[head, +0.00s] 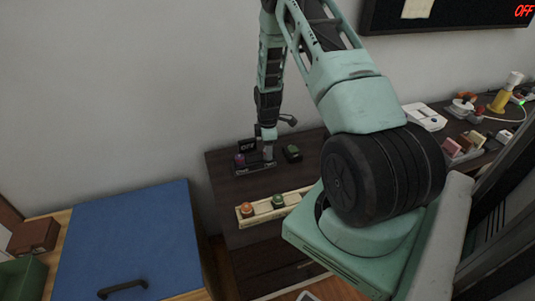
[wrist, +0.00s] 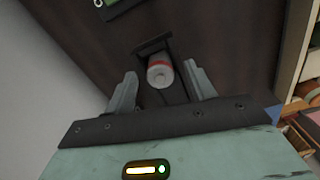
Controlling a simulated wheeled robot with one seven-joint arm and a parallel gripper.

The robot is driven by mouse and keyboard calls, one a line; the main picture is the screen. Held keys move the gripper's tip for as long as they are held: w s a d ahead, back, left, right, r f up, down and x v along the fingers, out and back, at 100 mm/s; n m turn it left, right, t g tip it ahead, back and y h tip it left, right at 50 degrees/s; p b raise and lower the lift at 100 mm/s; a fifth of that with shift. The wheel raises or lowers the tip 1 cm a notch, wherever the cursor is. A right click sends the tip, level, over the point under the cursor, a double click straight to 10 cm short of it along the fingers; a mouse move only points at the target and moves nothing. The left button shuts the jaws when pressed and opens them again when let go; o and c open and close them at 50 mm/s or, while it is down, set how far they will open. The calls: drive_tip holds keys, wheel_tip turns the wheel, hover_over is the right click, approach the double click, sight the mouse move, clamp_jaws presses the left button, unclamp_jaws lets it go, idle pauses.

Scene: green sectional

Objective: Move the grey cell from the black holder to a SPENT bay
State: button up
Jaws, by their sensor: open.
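The grey cell (wrist: 159,72), with a red band near its end, sits at the black holder (wrist: 152,46) in the wrist view. My gripper (wrist: 162,88) is open, with one finger on each side of the cell. I cannot tell whether either finger touches it. In the head view my gripper (head: 268,157) points down over the black holder (head: 262,168) on the dark cabinet, and the grey cell is hidden there. A pale wooden rack (head: 262,211) with an orange-topped and a green-topped piece stands in front. I cannot read any SPENT label.
A small dark and green object (head: 291,153) lies right of my gripper. A small black sign (head: 246,145) stands behind it. The dark cabinet top (head: 226,189) has bare room at left. A blue panel (head: 130,240) lies further left. My arm hides the rack's right end.

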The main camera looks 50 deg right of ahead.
drive_tip(key=shift+f, duration=0.5)
drive_tip(key=c, duration=1.1)
drive_tip(key=shift+c, duration=0.2)
